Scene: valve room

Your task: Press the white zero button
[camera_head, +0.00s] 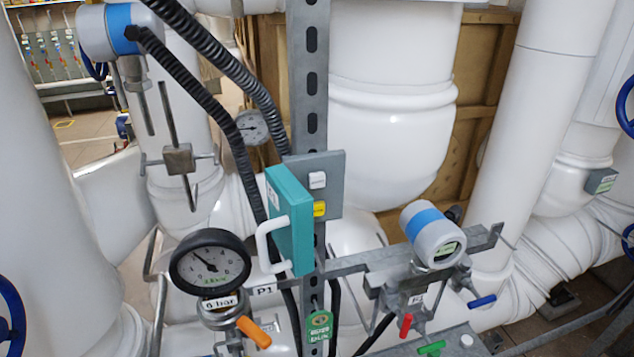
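A small white button (317,180) sits on the upper part of a grey control panel (335,165) fixed to a perforated metal upright. Its marking is too small to read. A yellow button (319,208) sits just below it. A teal cover (290,220) with a white looped handle (264,245) stands out from the panel's left side, and the white button is uncovered to its right. Neither of my grippers shows in the head view.
Black corrugated hoses (195,85) run down past the panel's left. A pressure gauge (210,265) with an orange lever (254,332) is at lower left. A blue-banded transmitter (432,235) stands right of the panel. Large white pipes (540,110) surround everything.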

